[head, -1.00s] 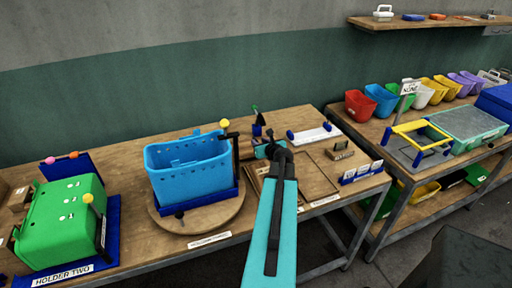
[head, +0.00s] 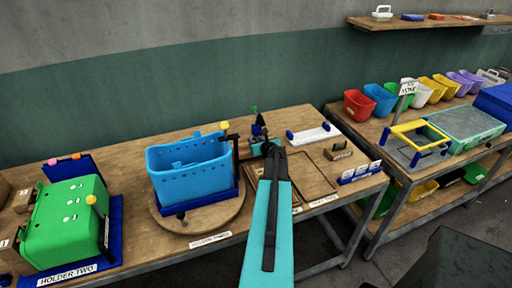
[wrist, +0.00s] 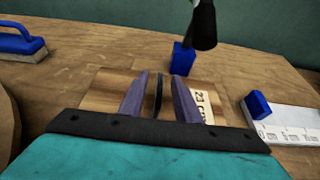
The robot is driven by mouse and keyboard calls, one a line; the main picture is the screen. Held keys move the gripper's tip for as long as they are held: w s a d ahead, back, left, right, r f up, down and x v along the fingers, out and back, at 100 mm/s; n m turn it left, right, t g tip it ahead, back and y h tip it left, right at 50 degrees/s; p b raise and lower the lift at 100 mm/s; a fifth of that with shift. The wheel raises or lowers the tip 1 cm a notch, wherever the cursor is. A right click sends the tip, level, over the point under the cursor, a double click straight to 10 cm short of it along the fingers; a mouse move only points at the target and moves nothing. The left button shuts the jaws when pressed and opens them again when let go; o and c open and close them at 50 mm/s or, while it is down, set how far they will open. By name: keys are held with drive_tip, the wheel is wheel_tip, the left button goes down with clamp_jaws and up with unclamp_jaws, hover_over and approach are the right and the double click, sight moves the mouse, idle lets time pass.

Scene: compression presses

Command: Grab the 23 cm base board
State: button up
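The 23 cm base board (wrist: 100,88) is a wooden board lying on the table top in the wrist view. A white label reading "23 CM" (wrist: 203,104) is on its right part. A thin upright black piece (wrist: 158,95) shows between my fingers; whether it belongs to the board is unclear. My gripper (wrist: 160,80) has its two grey-purple fingers apart, one on each side of the black piece, with gaps visible. They are over the board. In the head view my gripper (head: 262,148) is at the back of the table, and my arm hides most of the board.
A blue post (wrist: 183,58) with a black cylinder above stands just behind the board. A white ruled fixture (wrist: 290,122) with a blue block is at right. The blue basket (head: 180,184) stands left of my arm. A small labelled wooden block (head: 338,152) is to the right.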

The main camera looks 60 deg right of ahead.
drive_tip(key=shift+c, duration=0.2)
clamp_jaws()
drive_tip(key=shift+r, duration=0.2)
